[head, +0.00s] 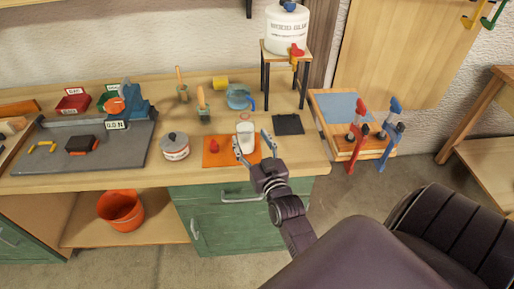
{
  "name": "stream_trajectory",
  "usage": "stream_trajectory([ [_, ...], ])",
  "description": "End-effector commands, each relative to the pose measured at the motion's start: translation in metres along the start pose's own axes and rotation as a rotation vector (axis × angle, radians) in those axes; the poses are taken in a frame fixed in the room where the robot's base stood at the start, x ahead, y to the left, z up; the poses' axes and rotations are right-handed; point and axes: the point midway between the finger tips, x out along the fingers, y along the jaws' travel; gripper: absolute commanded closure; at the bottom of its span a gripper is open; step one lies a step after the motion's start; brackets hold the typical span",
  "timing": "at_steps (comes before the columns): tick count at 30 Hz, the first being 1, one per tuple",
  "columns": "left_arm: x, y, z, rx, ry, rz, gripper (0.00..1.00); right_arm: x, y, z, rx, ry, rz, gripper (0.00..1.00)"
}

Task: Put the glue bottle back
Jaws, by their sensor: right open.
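A white bottle (245,137), which looks like the glue bottle, stands upright at the right part of an orange mat (218,161) on the workbench. My right gripper (251,146) is open, with its two fingers spread on either side of the bottle in the picture. I cannot tell whether the fingers touch it. A small red piece (214,146) sits on the same mat, left of the bottle. A bare black square mat (288,124) lies to the right of the bottle. My left gripper is not in view.
A lidded white pot (175,146) stands left of the orange mat. Behind are a blue clear jug (238,97), brushes in holders (203,108) and a stool (266,50) bearing a large white container (287,30). Clamps (357,134) stand at a side table, right.

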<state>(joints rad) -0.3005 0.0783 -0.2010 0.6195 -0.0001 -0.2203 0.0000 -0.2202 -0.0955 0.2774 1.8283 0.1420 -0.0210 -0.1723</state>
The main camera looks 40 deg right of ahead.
Motion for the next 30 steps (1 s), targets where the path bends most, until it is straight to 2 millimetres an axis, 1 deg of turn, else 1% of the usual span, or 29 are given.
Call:
stream_trajectory([
  [1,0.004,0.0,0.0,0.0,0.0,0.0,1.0,-0.013,0.0,0.003,0.0,-0.002,0.0,0.41],
  [3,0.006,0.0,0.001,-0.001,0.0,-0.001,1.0,-0.026,0.0,0.003,0.0,-0.002,0.0,0.41],
  [6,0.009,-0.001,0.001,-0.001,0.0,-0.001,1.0,-0.043,0.0,0.002,0.0,-0.001,-0.001,0.41],
  [10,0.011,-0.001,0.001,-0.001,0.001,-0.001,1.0,-0.057,-0.001,0.002,0.0,-0.002,-0.001,0.41],
  [15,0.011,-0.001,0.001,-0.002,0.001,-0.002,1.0,-0.064,0.0,0.0,0.001,0.0,0.0,0.41],
  [30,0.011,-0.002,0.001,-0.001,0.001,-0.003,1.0,-0.064,0.0,-0.001,0.0,0.001,-0.001,0.41],
])
